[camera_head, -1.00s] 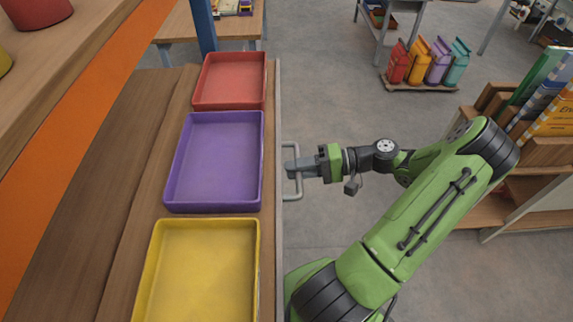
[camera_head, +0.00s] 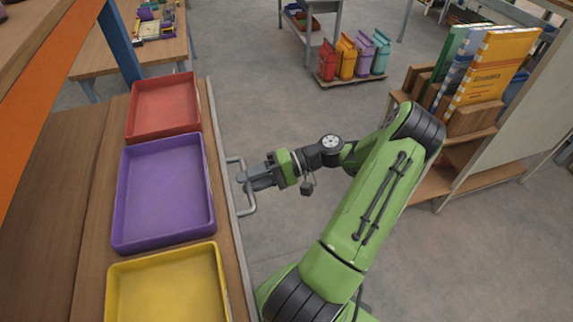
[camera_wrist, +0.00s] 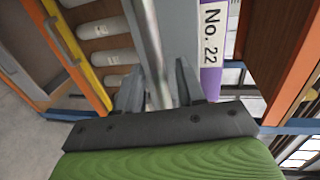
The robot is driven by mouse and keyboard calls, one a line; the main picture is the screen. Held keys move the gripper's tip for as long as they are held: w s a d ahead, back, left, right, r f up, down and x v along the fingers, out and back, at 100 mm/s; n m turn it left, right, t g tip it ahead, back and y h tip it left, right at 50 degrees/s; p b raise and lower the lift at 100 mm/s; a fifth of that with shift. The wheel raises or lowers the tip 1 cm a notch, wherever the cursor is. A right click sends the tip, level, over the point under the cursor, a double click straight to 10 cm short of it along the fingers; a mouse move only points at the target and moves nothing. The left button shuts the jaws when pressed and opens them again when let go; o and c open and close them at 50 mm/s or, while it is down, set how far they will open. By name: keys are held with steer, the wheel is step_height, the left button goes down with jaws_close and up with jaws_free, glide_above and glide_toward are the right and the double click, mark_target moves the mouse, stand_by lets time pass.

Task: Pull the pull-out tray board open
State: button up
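The tray board (camera_head: 88,205) is a wooden board that stands well out from under the orange-edged shelf. It carries a red tray (camera_head: 165,105), a purple tray (camera_head: 163,192) and a yellow tray (camera_head: 168,285). A grey bar handle (camera_head: 250,199) sits on its right front edge. My gripper (camera_head: 250,178) is at this handle, with its fingers around the bar. In the wrist view the handle bar (camera_wrist: 148,45) runs between the two fingers (camera_wrist: 158,92), which are close about it. The exact finger contact is hard to see.
Bare floor (camera_head: 270,120) lies right of the board. Several coloured sacks (camera_head: 352,57) stand on a low pallet at the back. A wooden shelf with books (camera_head: 485,75) stands at the right, behind my arm. An orange-edged shelf (camera_head: 40,95) overhangs the board at the left.

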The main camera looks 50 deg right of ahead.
steer(key=p+v, duration=0.3)
steer(key=v, duration=1.1)
steer(key=shift+s+d, duration=0.2)
steer(key=shift+d, duration=0.05)
